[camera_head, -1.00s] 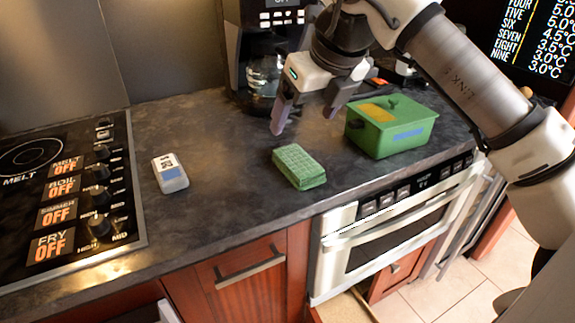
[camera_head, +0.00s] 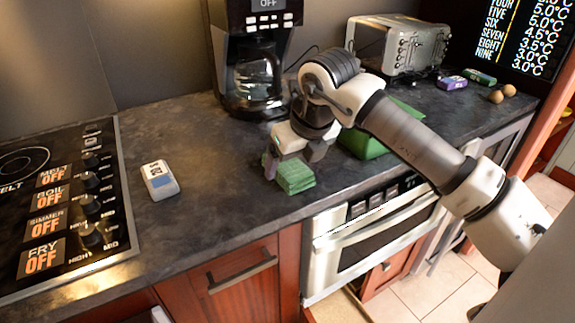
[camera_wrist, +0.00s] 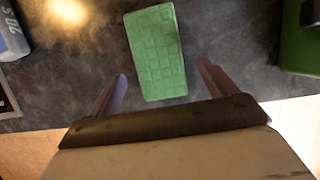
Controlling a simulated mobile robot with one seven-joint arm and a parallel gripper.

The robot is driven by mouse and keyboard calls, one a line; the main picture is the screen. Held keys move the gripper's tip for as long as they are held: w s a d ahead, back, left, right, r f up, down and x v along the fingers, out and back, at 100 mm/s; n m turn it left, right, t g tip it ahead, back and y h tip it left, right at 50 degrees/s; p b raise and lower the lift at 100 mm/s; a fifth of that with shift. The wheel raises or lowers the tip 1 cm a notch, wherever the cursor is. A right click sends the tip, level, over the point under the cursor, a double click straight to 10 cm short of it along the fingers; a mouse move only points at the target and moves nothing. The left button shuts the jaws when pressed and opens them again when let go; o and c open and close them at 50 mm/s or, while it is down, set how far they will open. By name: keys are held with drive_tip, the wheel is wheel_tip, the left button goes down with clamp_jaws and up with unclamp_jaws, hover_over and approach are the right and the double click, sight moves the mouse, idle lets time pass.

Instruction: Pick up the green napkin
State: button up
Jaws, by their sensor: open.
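The green napkin (camera_head: 296,178) is a folded block with a grid pattern, lying on the dark counter near its front edge. In the wrist view the napkin (camera_wrist: 156,52) lies ahead of and between the fingers, slightly tilted. My gripper (camera_head: 292,166) is just above and behind it in the head view, hiding its far part. In the wrist view my gripper (camera_wrist: 160,90) is open, with a finger to each side of the napkin's near end and nothing held. I cannot tell the exact height gap.
A green box (camera_head: 362,143) stands right of the napkin, partly behind my arm. A small white and blue item (camera_head: 159,180) lies to the left, by the stove (camera_head: 62,205). A coffee maker (camera_head: 250,60) and a toaster (camera_head: 397,45) stand behind.

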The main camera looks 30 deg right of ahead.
sight(293, 168)
drive_tip(key=shift+x, duration=0.85)
drive_tip(key=shift+c, duration=0.5)
drive_tip(key=c, duration=1)
drive_tip(key=shift+r, duration=0.15)
wheel_tip(293, 168, up, 20)
drive_tip(key=p, duration=1.1)
